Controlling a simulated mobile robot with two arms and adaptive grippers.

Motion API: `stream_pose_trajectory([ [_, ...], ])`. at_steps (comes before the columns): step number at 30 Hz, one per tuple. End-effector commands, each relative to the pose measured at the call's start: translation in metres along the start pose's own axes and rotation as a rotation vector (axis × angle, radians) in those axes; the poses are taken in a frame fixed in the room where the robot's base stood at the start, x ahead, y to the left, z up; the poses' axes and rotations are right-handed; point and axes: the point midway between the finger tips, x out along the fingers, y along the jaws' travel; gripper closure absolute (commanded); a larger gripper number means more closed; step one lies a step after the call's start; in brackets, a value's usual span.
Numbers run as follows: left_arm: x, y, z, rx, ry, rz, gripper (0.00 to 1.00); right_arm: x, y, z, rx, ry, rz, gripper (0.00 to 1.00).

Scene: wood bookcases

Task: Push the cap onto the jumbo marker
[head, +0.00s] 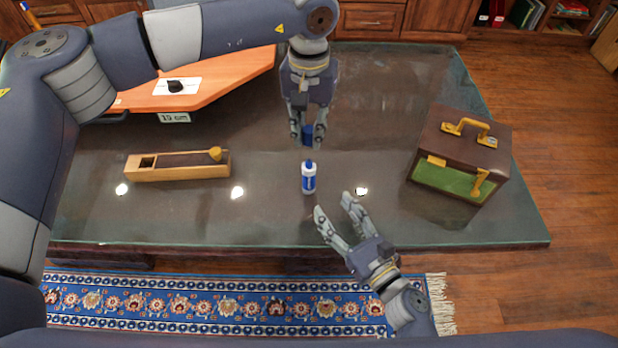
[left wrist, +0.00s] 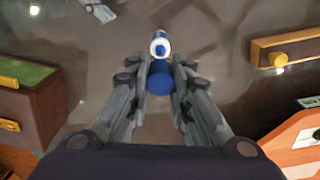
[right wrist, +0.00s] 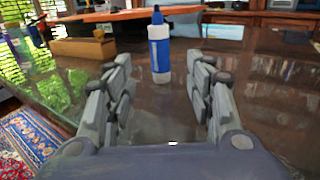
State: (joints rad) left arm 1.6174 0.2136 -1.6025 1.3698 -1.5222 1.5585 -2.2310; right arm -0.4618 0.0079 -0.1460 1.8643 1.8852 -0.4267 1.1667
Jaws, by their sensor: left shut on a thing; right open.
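The jumbo marker (head: 308,178) stands upright on the glass table, white with a blue band and a blue tip at the top. It also shows in the right wrist view (right wrist: 159,50), beyond the open fingers. My left gripper (head: 308,140) is shut on the blue cap (head: 307,133) and holds it above and behind the marker. In the left wrist view the cap (left wrist: 160,80) is between the fingers, with the marker (left wrist: 159,46) just past it. My right gripper (head: 332,208) is open and empty, in front and to the right of the marker, not touching it.
A wooden box with a yellow knob (head: 180,173) lies left on the table (head: 270,215). A brown case with yellow handles (head: 465,150) stands right. An orange board with a dial (head: 215,85) is at the back left. The table around the marker is clear.

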Motion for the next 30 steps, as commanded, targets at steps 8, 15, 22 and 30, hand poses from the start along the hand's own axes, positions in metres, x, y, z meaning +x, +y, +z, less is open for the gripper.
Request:
stream_pose_trajectory([
  [8, 0.0, 0.0, 0.0, 0.0, 0.0, 0.0, 0.9, 0.039, 0.0, 0.001, -0.003, -0.004, 0.001, 0.51],
  [15, 0.0, 0.0, 0.0, 0.0, 0.0, 0.0, 0.9, 0.085, 0.0, 0.001, -0.002, -0.002, 0.001, 0.51],
  [22, 0.0, 0.0, 0.0, 0.0, 0.0, 0.0, 0.9, 0.112, 0.0, 0.001, -0.002, -0.001, 0.001, 0.51],
  [30, 0.0, 0.0, 0.0, 0.0, 0.0, 0.0, 0.9, 0.118, 0.0, 0.0, -0.002, 0.0, 0.001, 0.51],
])
